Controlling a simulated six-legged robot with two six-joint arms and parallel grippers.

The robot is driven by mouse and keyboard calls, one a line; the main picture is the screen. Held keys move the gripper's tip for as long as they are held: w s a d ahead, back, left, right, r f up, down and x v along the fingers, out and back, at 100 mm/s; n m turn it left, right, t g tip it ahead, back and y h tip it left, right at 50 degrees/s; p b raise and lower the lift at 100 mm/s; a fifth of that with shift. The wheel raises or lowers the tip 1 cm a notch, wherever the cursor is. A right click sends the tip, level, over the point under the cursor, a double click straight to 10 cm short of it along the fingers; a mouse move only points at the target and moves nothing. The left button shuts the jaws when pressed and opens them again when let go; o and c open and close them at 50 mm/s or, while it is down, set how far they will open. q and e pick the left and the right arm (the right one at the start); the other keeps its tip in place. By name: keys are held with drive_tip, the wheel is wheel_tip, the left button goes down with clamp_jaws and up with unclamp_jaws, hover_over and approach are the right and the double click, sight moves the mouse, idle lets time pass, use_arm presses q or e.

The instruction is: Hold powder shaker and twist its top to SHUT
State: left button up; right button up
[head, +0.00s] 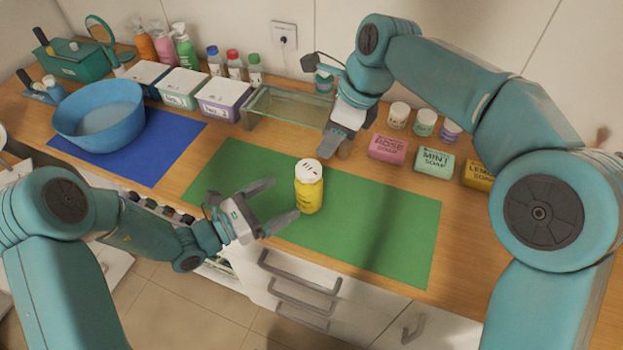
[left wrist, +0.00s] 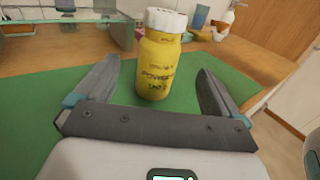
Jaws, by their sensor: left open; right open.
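The powder shaker (head: 309,192) is a yellow bottle with a white top, standing upright on the green mat (head: 390,235). In the left wrist view the shaker (left wrist: 158,65) stands ahead of and between the open fingers, with printing on its side. My left gripper (head: 280,205) is open just left of the shaker, its fingers pointing toward it and apart from it. My right gripper (head: 338,140) is open above the back of the green mat, behind and to the right of the shaker, pointing down. The exact setting of the top is too small to tell.
A glass tray (head: 290,106) stands behind the mat. Rose, mint and lemon soap boxes (head: 434,162) and small jars (head: 424,122) are at the back right. A blue basin (head: 100,115) sits on a blue mat (head: 165,150) at left. The mat's right part is clear.

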sight(316, 179)
use_arm(q)
drive_tip(key=x, duration=1)
drive_tip(key=shift+w+d, duration=0.2)
drive_tip(key=shift+d, duration=0.15)
